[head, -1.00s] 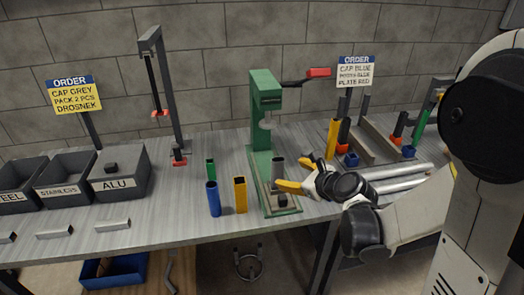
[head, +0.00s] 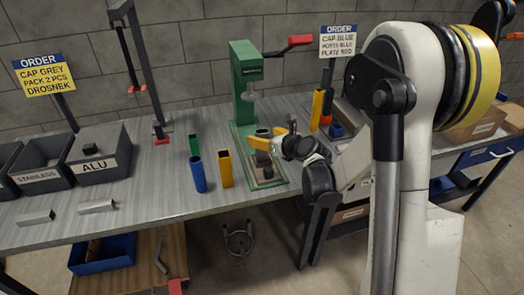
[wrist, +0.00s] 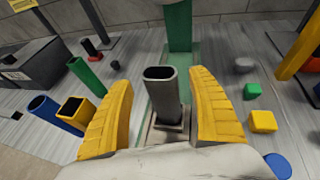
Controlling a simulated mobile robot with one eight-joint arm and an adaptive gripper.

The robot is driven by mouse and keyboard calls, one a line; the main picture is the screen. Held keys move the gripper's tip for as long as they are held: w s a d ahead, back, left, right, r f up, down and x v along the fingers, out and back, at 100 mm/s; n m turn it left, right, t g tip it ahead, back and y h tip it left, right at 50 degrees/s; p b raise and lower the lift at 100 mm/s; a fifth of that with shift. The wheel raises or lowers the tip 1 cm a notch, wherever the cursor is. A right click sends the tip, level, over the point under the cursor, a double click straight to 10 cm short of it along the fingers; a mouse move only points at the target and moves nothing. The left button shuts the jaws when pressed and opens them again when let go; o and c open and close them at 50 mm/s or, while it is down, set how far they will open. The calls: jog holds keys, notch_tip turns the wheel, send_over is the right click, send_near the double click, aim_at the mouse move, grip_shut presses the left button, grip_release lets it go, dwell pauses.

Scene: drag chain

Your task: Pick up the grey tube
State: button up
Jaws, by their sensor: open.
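The grey tube (wrist: 165,95) stands upright on the base of the green press (head: 247,85), with its open top facing up. In the wrist view my gripper (wrist: 161,82) is open, with one yellow finger on each side of the tube and a visible gap on both sides. In the head view my gripper (head: 276,136) is at the tube's right, and its fingers partly hide the tube (head: 263,133).
Blue (head: 198,174), yellow (head: 226,169) and green (head: 194,145) tubes stand left of the press. A green block (wrist: 252,90) and a yellow block (wrist: 263,121) lie right of the gripper. The ALU bin (head: 100,160) is farther left.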

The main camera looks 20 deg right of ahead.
jog(key=shift+x, duration=1)
jog(key=shift+s, duration=0.15)
jog(key=shift+c, duration=0.3)
jog(key=c, duration=1.5)
jog(key=shift+o, duration=0.2)
